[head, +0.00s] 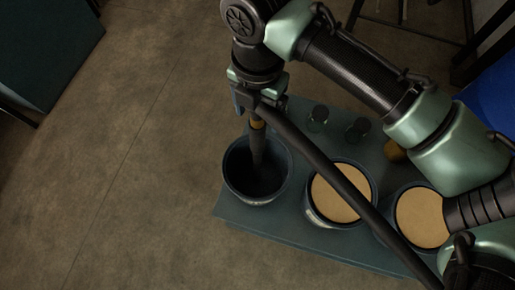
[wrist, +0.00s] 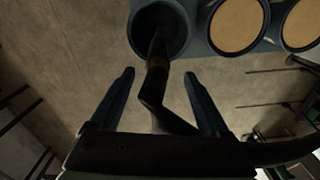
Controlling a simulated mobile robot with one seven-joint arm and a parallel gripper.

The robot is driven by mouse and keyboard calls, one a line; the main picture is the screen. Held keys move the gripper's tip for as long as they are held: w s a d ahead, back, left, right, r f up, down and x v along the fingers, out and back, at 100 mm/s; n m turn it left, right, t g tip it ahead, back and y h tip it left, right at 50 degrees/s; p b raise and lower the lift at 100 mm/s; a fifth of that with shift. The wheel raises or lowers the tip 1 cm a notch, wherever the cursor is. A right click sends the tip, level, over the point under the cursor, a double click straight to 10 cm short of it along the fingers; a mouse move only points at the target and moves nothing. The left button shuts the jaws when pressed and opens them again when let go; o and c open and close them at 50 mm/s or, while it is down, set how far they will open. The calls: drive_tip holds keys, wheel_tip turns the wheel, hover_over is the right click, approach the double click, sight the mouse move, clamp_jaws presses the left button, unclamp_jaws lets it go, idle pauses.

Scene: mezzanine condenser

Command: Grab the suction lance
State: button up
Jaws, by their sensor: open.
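The suction lance (head: 258,148) is a dark tube with a brass-coloured collar. It stands with its lower end inside the open dark bucket (head: 231,182), and a thick black hose (head: 335,178) runs from its top to the lower right. My gripper (head: 250,104) is above the bucket at the lance's upper end. In the wrist view my gripper (wrist: 159,76) is open, with one finger on each side of the lance (wrist: 155,84) and visible gaps to both. The lance's bottom end is hidden in the dark bucket.
Two buckets with tan tops (head: 340,192) (head: 422,217) stand right of the open one on a dark teal platform (head: 300,238). A dark teal cabinet (head: 45,45) is at upper left. The floor on the left is clear.

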sight(256, 129)
drive_tip(key=shift+w+f+p, duration=0.15)
drive_tip(key=shift+f+p, duration=0.4)
drive_tip(key=shift+f, duration=1)
drive_tip(key=shift+w+f+p, duration=0.15)
drive_tip(key=shift+f+p, duration=0.35)
drive_tip(key=shift+f, duration=1.05)
drive_tip(key=shift+c, duration=0.2)
clamp_jaws()
drive_tip(key=shift+r, duration=0.1)
